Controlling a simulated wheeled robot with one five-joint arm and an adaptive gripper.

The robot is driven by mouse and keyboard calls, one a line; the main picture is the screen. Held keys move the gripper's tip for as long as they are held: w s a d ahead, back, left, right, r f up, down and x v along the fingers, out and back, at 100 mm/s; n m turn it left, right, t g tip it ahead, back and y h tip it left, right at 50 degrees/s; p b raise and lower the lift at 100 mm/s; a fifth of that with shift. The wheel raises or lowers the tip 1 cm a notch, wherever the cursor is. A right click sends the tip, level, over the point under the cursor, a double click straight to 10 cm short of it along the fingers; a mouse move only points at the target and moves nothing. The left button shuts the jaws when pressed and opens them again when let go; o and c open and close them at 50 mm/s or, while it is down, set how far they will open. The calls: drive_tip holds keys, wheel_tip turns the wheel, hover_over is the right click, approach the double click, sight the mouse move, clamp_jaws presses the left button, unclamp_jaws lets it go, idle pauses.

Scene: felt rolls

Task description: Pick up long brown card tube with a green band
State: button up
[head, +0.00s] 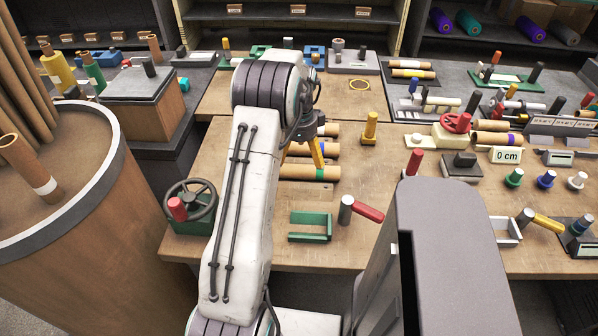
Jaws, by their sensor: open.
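A long brown card tube with a green band (300,173) lies crosswise on the wooden bench, nearest the front of a small group of tubes. Its green band sits right of its middle, and its left end is close to my arm. My gripper (302,162) is open, with its yellow fingers pointing down just behind and above this tube. The fingers look apart from one another; nothing shows held between them. I cannot tell whether a fingertip touches the tube. My white arm hides part of the bench to the left.
A brown tube with a purple band (330,150) lies just behind, and another brown tube (328,129) lies farther back. A yellow post (370,128) stands to the right.

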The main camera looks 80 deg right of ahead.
sight(299, 170)
drive_tip(key=shift+w+d+f+p, duration=0.1)
drive_tip(key=shift+f+p, duration=0.15)
drive_tip(key=shift+f, duration=1.45)
drive_tip(key=shift+w+f+p, duration=0.1)
drive_tip(key=shift+f+p, duration=0.15)
drive_tip(key=shift+f, duration=1.45)
drive_tip(key=c, duration=1.4)
drive_tip(key=shift+c, duration=0.2)
